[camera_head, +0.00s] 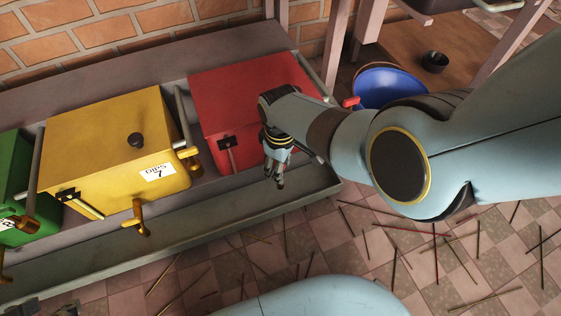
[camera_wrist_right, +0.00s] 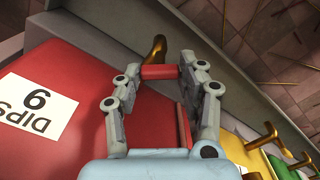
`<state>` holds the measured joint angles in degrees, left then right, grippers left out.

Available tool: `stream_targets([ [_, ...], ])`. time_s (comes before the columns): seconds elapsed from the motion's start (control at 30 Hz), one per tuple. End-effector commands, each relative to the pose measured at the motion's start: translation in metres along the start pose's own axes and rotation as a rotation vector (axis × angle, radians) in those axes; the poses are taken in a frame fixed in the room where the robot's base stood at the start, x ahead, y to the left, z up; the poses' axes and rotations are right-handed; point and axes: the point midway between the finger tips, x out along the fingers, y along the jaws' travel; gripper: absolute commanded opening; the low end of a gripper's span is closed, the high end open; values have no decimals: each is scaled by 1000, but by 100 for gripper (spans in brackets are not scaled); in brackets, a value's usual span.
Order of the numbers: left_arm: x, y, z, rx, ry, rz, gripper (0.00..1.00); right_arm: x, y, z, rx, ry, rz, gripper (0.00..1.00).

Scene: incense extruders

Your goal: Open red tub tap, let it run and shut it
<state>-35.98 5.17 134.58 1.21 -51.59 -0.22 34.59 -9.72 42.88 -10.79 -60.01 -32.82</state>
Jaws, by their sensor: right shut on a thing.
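The red tub (camera_head: 240,92) stands at the right end of the grey trough (camera_head: 80,270). It also fills the left of the right wrist view (camera_wrist_right: 62,145), with its white label upside down there. My right gripper (camera_head: 277,178) reaches down at the tub's front right. In the wrist view (camera_wrist_right: 160,78) its two fingers are shut on the red tap handle (camera_wrist_right: 160,72), a short red bar between the fingertips. A brass spout (camera_wrist_right: 155,48) shows just beyond the bar. The head view hides the handle behind the gripper.
A yellow tub (camera_head: 105,140) with its own brass taps stands left of the red one, and a green tub (camera_head: 12,180) beyond it. A blue bucket (camera_head: 385,86) is at the right. Thin sticks (camera_head: 455,260) litter the tiled floor.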

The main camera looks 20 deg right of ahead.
Motion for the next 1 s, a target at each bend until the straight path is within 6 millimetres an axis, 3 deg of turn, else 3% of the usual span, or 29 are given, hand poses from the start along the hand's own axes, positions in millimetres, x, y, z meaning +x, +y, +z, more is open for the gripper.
stream_targets([
  [0.6,-34,0,-3,3,-161,11,40,-1,1,0,-558,0,1,8],
  [1.0,-41,0,-2,4,-196,13,40,0,0,0,-763,0,1,8],
])
